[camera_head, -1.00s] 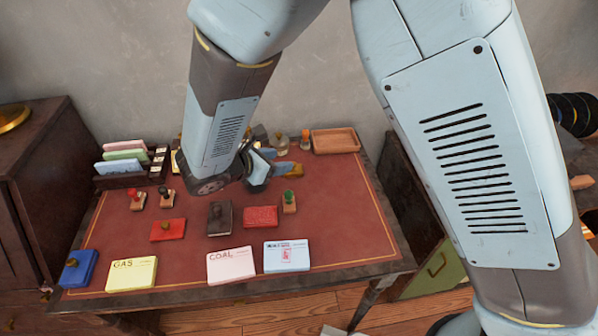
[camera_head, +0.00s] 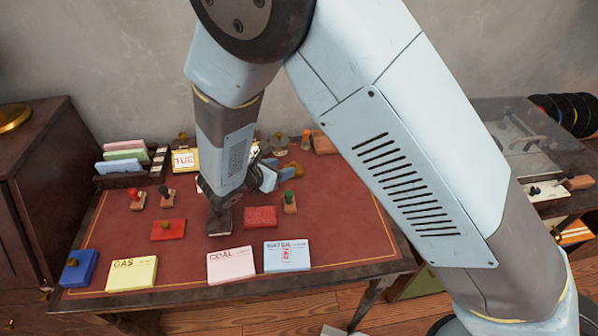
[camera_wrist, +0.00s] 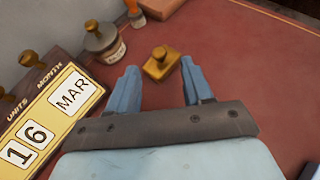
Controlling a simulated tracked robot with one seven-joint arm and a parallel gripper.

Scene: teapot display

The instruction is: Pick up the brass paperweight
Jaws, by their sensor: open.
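The brass paperweight (camera_wrist: 160,64), a small block with a round knob on top, stands on the red desk top in the wrist view. My gripper (camera_wrist: 159,70) is open, with one blue finger to the left of the paperweight and one to the right. The paperweight shows between and slightly beyond the fingertips, with visible gaps on both sides; I cannot tell the height difference.
In the wrist view a calendar (camera_wrist: 50,118) reading 16 MAR is at left, beside a knobbed jar (camera_wrist: 104,43). An orange-handled stamp (camera_wrist: 134,14) stands behind. A wooden tray (camera_head: 323,143) is at the desk's back right. Stamps and bill cards (camera_head: 232,266) occupy the front.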

